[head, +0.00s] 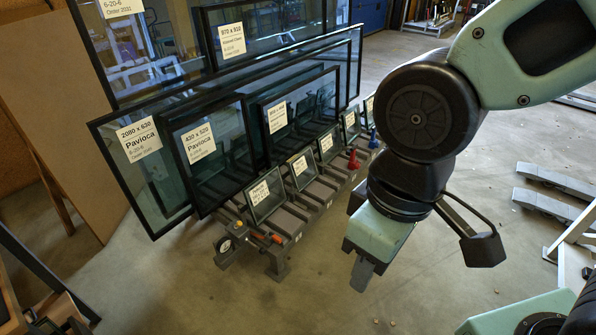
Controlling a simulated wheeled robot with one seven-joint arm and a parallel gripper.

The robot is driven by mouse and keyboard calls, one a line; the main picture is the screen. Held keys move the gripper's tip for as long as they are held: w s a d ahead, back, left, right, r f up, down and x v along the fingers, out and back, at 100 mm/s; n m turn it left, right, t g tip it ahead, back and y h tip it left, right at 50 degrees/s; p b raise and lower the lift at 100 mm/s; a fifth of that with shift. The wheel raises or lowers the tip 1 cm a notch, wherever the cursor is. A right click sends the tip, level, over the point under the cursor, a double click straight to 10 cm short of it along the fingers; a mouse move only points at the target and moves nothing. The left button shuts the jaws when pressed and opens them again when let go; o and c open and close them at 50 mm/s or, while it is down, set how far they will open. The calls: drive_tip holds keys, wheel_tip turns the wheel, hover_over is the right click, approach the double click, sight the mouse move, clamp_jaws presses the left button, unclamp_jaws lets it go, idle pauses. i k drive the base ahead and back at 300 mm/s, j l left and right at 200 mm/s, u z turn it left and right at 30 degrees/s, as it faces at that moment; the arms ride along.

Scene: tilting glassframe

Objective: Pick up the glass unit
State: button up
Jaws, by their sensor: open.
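Several black-edged glass units with paper labels lean on a grey rack (292,228). Which one the task means cannot be told. The small glass units stand in a row along the rack's front: the nearest small unit (262,209), a second small unit (302,182) and a third small unit (331,154) show clearly. Behind them stand larger panes, among them the 420 x 520 pane (207,172). My gripper (361,276) points down, to the right of the rack and apart from all the glass. It is open and empty; its far finger is mostly hidden by the near one.
A red clamp-like piece (353,159) and a blue one (373,139) sit on the rack beside the small units. A brown board (62,110) leans at the left. Grey beams (552,181) lie at the right. The concrete floor in front of the rack is clear.

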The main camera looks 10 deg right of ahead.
sight(303, 169)
drive_tip(key=u, duration=2.1)
drive_tip(key=z, duration=2.15)
drive_tip(key=i+l+u, duration=0.1)
drive_tip(key=u, duration=0.3)
drive_tip(key=i+l+u, duration=0.15)
drive_tip(key=u, duration=0.25)
drive_tip(key=i+l+u, duration=0.15)
drive_tip(key=u, duration=0.3)
drive_tip(key=i+l+u, duration=0.15)
drive_tip(key=l, duration=0.35)
drive_tip(key=i+l+u, duration=0.1)
drive_tip(key=l, duration=0.4)
drive_tip(key=i+l+u, duration=0.15)
drive_tip(key=l, duration=0.4)
drive_tip(key=i+l+u, duration=0.15)
drive_tip(key=l, duration=0.35)
drive_tip(key=l+u, duration=0.1)
drive_tip(key=l, duration=0.45)
